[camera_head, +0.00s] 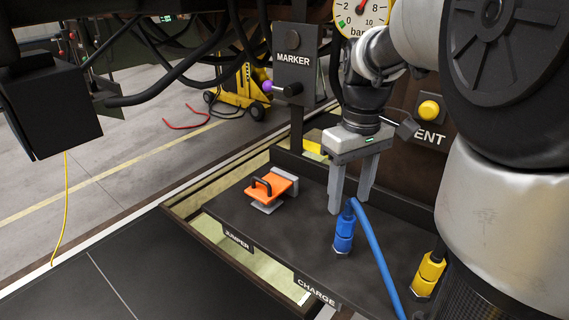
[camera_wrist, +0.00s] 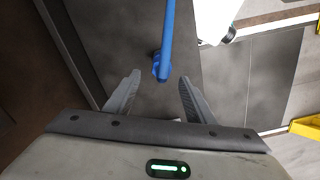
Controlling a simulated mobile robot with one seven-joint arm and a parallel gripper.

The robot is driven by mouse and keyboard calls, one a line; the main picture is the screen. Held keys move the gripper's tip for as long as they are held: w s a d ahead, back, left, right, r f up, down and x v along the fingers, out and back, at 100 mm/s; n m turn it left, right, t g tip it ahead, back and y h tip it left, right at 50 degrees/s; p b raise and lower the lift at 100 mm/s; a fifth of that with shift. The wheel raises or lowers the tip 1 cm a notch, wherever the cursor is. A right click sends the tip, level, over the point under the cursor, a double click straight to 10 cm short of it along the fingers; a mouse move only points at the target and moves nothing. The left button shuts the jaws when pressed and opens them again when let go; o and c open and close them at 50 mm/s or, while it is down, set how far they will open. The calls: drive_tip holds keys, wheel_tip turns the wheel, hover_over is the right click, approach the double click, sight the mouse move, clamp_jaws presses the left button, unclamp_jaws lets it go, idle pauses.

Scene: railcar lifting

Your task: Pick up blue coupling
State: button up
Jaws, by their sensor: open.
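The blue coupling (camera_head: 343,236) stands upright on the dark shelf, with a blue hose bending from its top down toward the front. My gripper (camera_head: 350,208) is open and empty, pointing down, with its fingertips close to the coupling's top in the head view. In the wrist view the blue coupling (camera_wrist: 160,68) shows beyond and between my two open fingers (camera_wrist: 155,88), its hose running up out of the picture. I cannot tell whether a fingertip touches it.
A yellow coupling (camera_head: 428,275) stands to the right on the same shelf (camera_head: 290,232). An orange block with a black handle (camera_head: 270,187) sits to the left. A marker panel (camera_head: 294,65) and a gauge (camera_head: 361,14) are behind. The shelf between the block and blue coupling is clear.

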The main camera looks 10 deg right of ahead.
sight(347, 214)
drive_tip(key=shift+s+a+f, duration=0.1)
drive_tip(key=shift+f, duration=1.25)
drive_tip(key=shift+s+f, duration=0.1)
drive_tip(key=shift+f, duration=1.25)
clamp_jaws()
